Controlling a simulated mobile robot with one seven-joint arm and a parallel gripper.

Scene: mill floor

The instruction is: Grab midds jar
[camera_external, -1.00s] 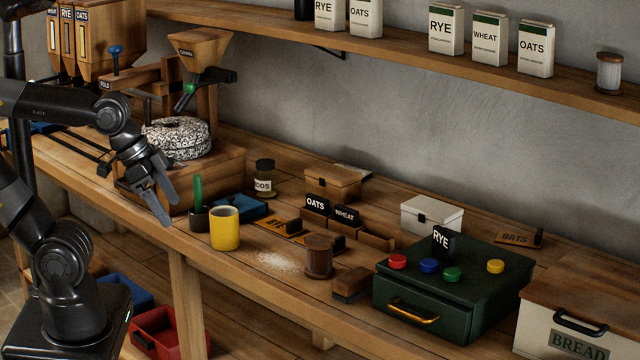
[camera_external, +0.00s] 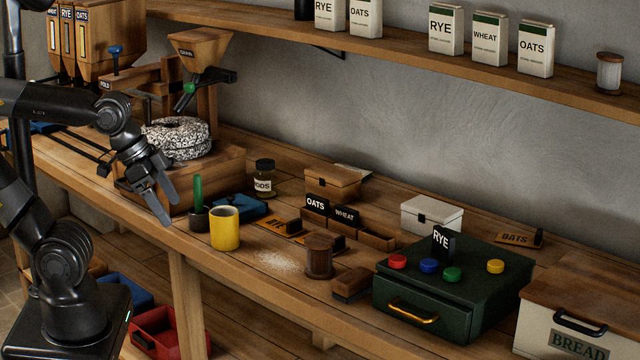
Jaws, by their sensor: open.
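The midds jar (camera_external: 264,180) is a small glass jar with a dark lid and a pale label that partly reads "DDS". It stands upright towards the back of the bench, right of the millstone and behind a blue item. My gripper (camera_external: 165,205) is open and empty, pointing down over the bench's front edge by the mill's wooden base. It is well to the left of the jar and apart from it.
A yellow cup (camera_external: 225,229), a dark pot with a green handle (camera_external: 198,212) and a blue item (camera_external: 238,207) lie between gripper and jar. The millstone (camera_external: 177,138) stands behind my gripper. A wooden box (camera_external: 332,184) is right of the jar. A shelf (camera_external: 420,50) runs above.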

